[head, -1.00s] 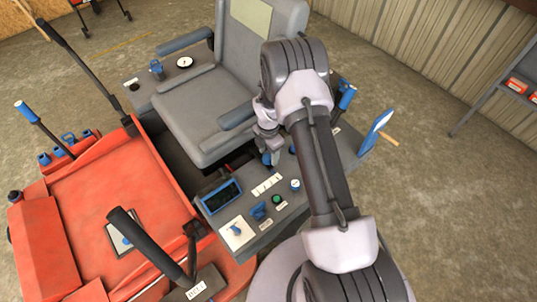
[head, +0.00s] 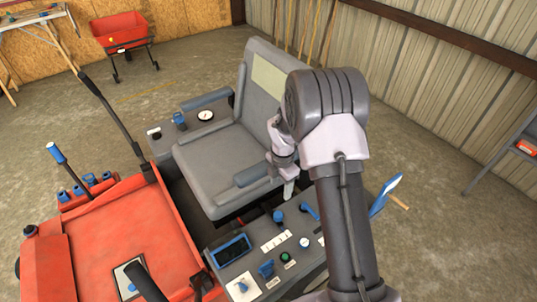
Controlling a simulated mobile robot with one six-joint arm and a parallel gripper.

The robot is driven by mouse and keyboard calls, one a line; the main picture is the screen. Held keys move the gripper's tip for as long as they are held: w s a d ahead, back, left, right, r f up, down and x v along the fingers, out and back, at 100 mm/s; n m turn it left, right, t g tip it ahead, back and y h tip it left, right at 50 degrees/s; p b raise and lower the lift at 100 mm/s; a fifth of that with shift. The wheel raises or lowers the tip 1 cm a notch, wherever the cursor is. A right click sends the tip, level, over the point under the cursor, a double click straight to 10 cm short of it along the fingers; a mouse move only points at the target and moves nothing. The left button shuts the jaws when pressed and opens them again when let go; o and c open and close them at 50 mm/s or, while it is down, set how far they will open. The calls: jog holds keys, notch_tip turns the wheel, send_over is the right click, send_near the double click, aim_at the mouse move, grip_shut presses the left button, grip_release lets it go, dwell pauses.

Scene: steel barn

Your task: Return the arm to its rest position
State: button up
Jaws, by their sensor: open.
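My arm rises from the bottom right of the head view and bends over at its large grey joint. My gripper (head: 289,190) hangs beyond it, between the seat and the side console (head: 262,272). It is open, with no object seen in it, though its fingers are small and partly hidden by the arm. A blue knob (head: 278,216) and a blue lever (head: 310,211) stand on the console just below the gripper in the picture. The gripper appears apart from them.
The grey seat (head: 215,165) is close on the gripper's left. A blue-edged panel (head: 385,194) stands right of the arm. The orange machine body (head: 110,240) fills the lower left. A red cart (head: 120,32) and a rack (head: 505,150) stand farther off. Floor between is clear.

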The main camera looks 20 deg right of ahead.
jog(key=s+a+r+m+t+b, duration=0.1)
jog(key=s+a+r+m, duration=0.2)
jog(key=r, duration=0.4)
jog(key=s+a+r+m+t+b, duration=0.1)
jog(key=s+r+m, duration=0.3)
jog(key=r+m, duration=0.25)
jog(key=s+a+r+m+t+b, duration=0.1)
jog(key=s+a+r+m, duration=0.2)
jog(key=r, duration=0.5)
jog(key=s+a+r+m+t+y+b, duration=0.1)
jog(key=s+m, duration=0.5)
jog(key=s, duration=0.2)
jog(key=s+a+r+m+t+y+b, duration=0.1)
jog(key=s+a+r+m, duration=0.1)
jog(key=s+m, duration=0.5)
jog(key=shift+s+r+t, duration=0.3)
jog(key=shift+s+t, duration=0.1)
jog(key=shift+s, duration=0.6)
jog(key=shift+a+m, duration=0.1)
jog(key=shift+m, duration=0.15)
